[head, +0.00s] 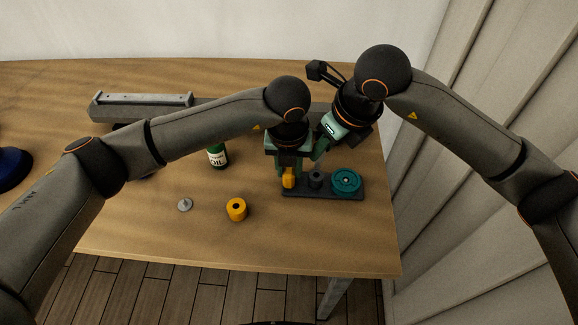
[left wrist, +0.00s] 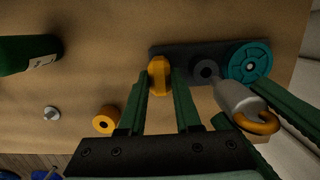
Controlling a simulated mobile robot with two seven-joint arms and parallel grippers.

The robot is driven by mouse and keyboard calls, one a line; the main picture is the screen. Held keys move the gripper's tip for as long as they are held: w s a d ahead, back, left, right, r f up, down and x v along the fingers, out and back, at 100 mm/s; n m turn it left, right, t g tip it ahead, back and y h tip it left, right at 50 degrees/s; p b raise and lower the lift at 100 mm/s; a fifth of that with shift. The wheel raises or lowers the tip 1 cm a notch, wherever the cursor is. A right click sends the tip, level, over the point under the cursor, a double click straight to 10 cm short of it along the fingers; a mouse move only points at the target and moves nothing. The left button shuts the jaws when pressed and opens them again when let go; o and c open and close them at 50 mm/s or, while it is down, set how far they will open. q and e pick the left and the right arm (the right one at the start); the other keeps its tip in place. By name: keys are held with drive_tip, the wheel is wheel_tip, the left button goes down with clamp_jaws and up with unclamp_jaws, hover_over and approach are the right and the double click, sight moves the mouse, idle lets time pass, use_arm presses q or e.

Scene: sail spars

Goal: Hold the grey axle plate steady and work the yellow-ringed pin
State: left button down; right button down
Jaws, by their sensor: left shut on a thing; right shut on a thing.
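The grey axle plate (head: 348,194) lies on the table below my grippers. It carries a yellow block (head: 289,178) at its left end, a dark hollow post (head: 316,179) in the middle and a teal wheel (head: 346,181) at the right. My left gripper (head: 289,168) is shut on the yellow block; its fingers flank the block in the left wrist view (left wrist: 160,78). My right gripper (head: 319,152) is shut on the yellow-ringed pin (left wrist: 238,97), which is tilted, its narrow end close to the post. I cannot tell whether they touch. The pin is hidden in the head view.
An orange holed cylinder (head: 237,210) and a small grey disc piece (head: 185,204) lie left of the plate. A long grey beam (head: 140,106) lies at the back left. A blue object (head: 10,167) is at the left edge.

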use_arm(q)
drive_tip(key=shift+s+f, duration=0.15)
drive_tip(key=shift+f, duration=0.1)
use_arm(e)
drive_tip(key=shift+r, duration=0.75)
drive_tip(key=shift+r, duration=0.1)
drive_tip(key=d+r, duration=0.5)
drive_tip(key=d, duration=0.1)
drive_tip(key=shift+r, duration=0.4)
use_arm(q)
drive_tip(key=c, duration=1)
unclamp_jaws()
drive_tip(key=o, duration=0.5)
drive_tip(key=shift+r, duration=0.15)
drive_tip(key=shift+w, duration=0.2)
drive_tip(key=r, duration=0.4)
drive_tip(key=s+r, duration=0.1)
drive_tip(key=r, duration=0.3)
drive_tip(key=s+r, duration=0.1)
drive_tip(key=r, duration=0.3)
